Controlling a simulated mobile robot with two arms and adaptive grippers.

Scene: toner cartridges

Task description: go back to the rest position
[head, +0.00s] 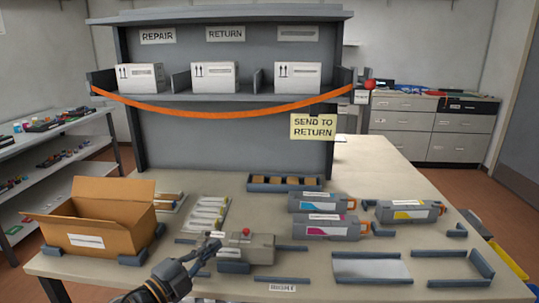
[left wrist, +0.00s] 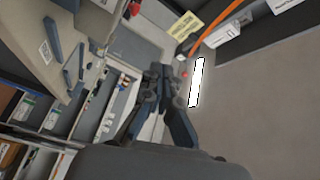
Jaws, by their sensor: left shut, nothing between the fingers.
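My left gripper (head: 207,248) comes in from the lower left in the head view, at the front of the table (head: 400,165). It is shut and empty, in front of a grey device with a red knob (head: 252,247). I cannot tell whether it touches the device. In the left wrist view the fingers of my left gripper (left wrist: 162,75) are together, with nothing between them. My right gripper is in neither view.
An open cardboard box (head: 100,238) stands left of the gripper. Toner cartridges (head: 330,228) lie on the right, behind an empty grey tray (head: 371,268). A shelf with white boxes (head: 213,78) and an orange strap (head: 225,112) stands at the back.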

